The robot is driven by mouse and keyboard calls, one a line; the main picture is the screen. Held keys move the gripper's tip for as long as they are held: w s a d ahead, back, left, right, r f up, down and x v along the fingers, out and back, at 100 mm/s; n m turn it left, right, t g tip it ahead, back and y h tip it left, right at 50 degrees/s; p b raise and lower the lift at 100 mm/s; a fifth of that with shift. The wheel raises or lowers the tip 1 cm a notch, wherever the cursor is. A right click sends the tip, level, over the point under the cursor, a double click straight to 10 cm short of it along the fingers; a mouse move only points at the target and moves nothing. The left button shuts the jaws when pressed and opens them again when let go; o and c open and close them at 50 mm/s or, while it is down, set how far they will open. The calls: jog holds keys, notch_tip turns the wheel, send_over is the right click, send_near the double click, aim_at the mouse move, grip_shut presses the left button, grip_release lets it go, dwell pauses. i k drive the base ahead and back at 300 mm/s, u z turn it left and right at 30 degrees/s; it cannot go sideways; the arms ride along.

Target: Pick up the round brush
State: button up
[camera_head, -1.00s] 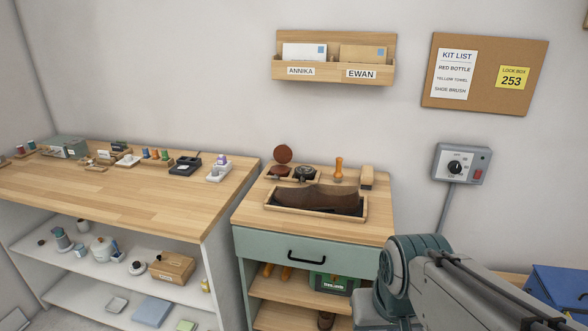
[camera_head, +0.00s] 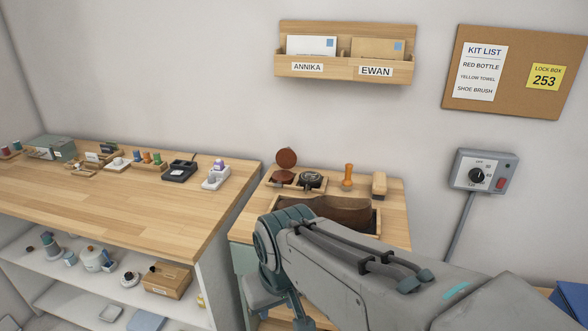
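A small upright tool with an orange handle (camera_head: 347,176) stands at the back of the wooden cabinet top; it looks like the round brush, but its bristles cannot be made out. A pale block-shaped brush (camera_head: 379,185) stands to its right. A round tin with a brown disc (camera_head: 286,158) raised behind it and a dark round tin (camera_head: 311,180) are to its left. My arm reaches across in front of the cabinet, below and short of these things. My gripper is not visible.
A brown shoe (camera_head: 335,208) lies in a tray in front of the tools, partly hidden by my arm. The long wooden counter (camera_head: 120,205) at left holds small items along its back; its front is clear. A switch box (camera_head: 483,171) is on the wall at right.

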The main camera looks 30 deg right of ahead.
aim_at(347, 183)
jog(key=z, duration=0.5)
jog(key=i, duration=0.9)
jog(key=z, duration=0.85)
